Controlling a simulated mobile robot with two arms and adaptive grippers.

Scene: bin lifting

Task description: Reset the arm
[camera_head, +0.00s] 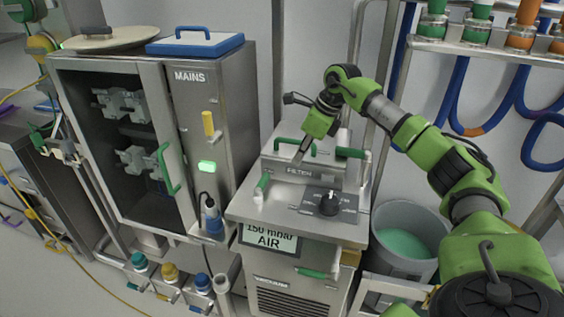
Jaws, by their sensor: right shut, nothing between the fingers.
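My right arm (435,155) is green and black, comes in from the lower right and bends over at the wrist. Its gripper (299,158) points down and to the left, above the top of the steel FILTER unit (345,222). The fingers look closed together and hold nothing. The fingertips overlap the front of the filter box near its green handle (287,146); I cannot tell whether they touch it. My left gripper is not in view.
A steel MAINS cabinet (225,95) with an open front stands on the left, with a blue-rimmed lid (195,42) on top. A grey bin (401,215) with green contents stands right of the filter unit, beside my arm. Blue hoses (455,95) hang at the right wall.

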